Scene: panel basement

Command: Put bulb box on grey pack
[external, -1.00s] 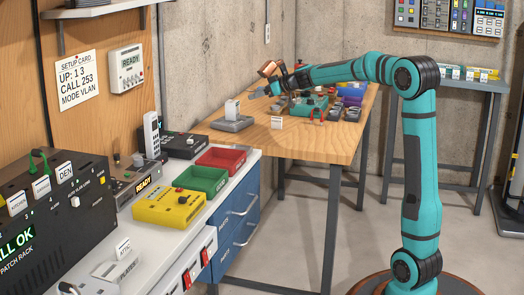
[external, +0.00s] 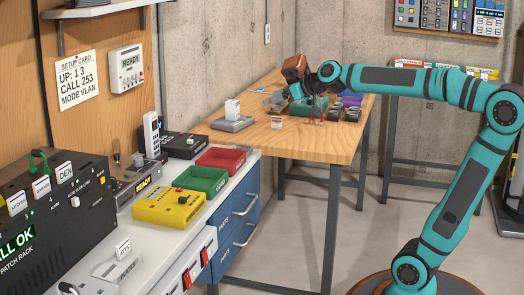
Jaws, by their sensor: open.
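My gripper (external: 276,101) is over the wooden workbench (external: 318,145), its grey fingers apart and pointing down-left, with nothing visible between them. A small pale box or card (external: 277,122) stands on the bench just below the fingers; a gap seems to separate them. I cannot tell for sure whether it is the bulb box. Small dark grey-black packs (external: 336,114) sit at the bench's right side; I cannot tell whether one is the grey pack. My wrist hides part of the bench behind it.
A green tray (external: 310,107), red-handled pliers (external: 316,116) and purple bins (external: 351,98) crowd the bench's right. A grey stand (external: 232,123) is at its left. The bench's front is clear. The white counter holds a red tray (external: 228,158), green tray (external: 202,180) and yellow box (external: 169,206).

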